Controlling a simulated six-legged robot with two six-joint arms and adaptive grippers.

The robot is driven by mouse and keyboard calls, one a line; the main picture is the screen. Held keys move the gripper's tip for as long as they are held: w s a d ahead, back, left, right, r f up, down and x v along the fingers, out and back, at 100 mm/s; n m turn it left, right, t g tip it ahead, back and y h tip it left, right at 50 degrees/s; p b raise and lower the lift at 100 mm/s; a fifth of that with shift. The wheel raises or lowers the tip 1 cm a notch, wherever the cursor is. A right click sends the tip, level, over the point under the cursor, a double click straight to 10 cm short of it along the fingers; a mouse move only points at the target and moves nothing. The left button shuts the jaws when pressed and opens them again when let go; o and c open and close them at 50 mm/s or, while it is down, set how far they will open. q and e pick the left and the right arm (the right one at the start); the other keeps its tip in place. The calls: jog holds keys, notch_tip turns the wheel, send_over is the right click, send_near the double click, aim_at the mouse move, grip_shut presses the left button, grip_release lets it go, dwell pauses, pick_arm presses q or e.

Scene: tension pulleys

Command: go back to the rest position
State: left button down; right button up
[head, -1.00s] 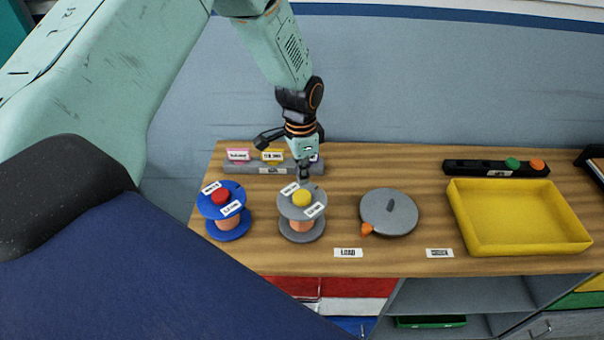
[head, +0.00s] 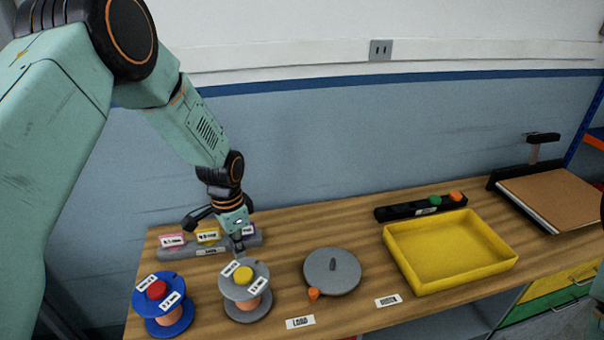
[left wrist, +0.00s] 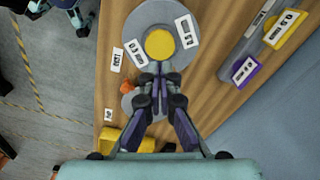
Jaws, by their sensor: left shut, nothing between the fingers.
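My left gripper (head: 239,250) is shut and empty, its fingertips close behind the yellow knob of a grey spool (head: 262,268) in the head view. In the left wrist view the shut fingers (left wrist: 158,78) point at this yellow knob (left wrist: 160,44); I cannot tell whether they touch it. The spool stands upright on the wooden bench with white labels on its top. A blue spool (head: 177,278) with a red knob stands to its left. A grey disc (head: 345,272) with an orange pointer lies to its right. My right gripper is not in view.
A grey rack (head: 180,254) with coloured tags stands behind the spools. A yellow tray (head: 448,283) and a black strip (head: 395,213) with green and orange knobs are at the right. A brown board (head: 550,198) lies farther right. The air above the bench is mostly clear.

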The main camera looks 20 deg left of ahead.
pick_arm(q)
jog(key=s+d+f+n, duration=0.25)
jog(key=s+f, duration=0.25)
jog(key=s, duration=0.3)
jog(key=s+d+f+n, duration=0.2)
jog(key=s+d+f, duration=0.2)
jog(key=s+f, duration=0.3)
jog(key=s+d+r+n, duration=0.1)
jog(key=s+d+n, duration=0.15)
jog(key=s, duration=1.45)
notch_tip(320, 180, down, 20)
jog(key=n+b, duration=0.1)
jog(key=b, duration=2)
jog(key=shift+a+f, duration=0.2)
jog(key=shift+a, duration=0.15)
